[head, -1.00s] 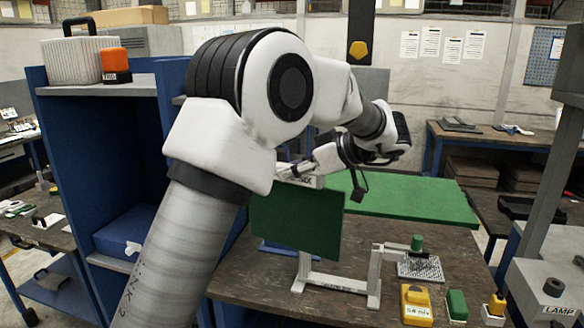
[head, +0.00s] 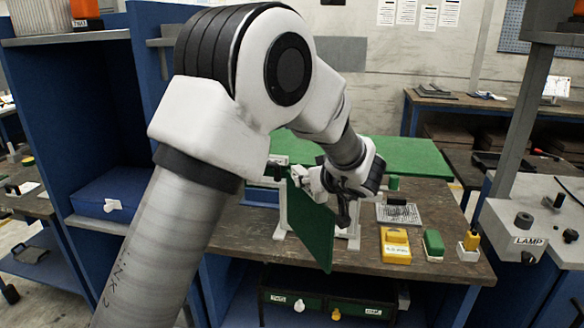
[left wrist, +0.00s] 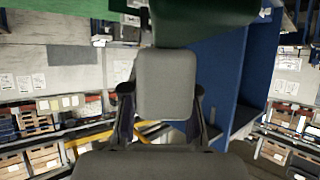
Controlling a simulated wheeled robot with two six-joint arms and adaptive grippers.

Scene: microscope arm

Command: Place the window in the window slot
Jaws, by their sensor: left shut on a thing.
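My left gripper (head: 322,182) is shut on a dark green flat panel (head: 316,228), which I take to be the window. In the left wrist view, a green surface (left wrist: 190,22) shows at the top beyond the gripper; the fingertips are hidden there. A white stand (head: 283,215) on the table is partly hidden behind the panel. I cannot make out which part is the window slot. My right gripper is not in view.
The wooden table (head: 240,232) bears a yellow box (head: 396,246), a green block (head: 433,243), a yellow-topped block (head: 470,243) and a grey textured pad (head: 398,213). A green board (head: 400,158) lies behind. A blue shelf (head: 75,130) stands left, a LAMP unit (head: 530,225) right.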

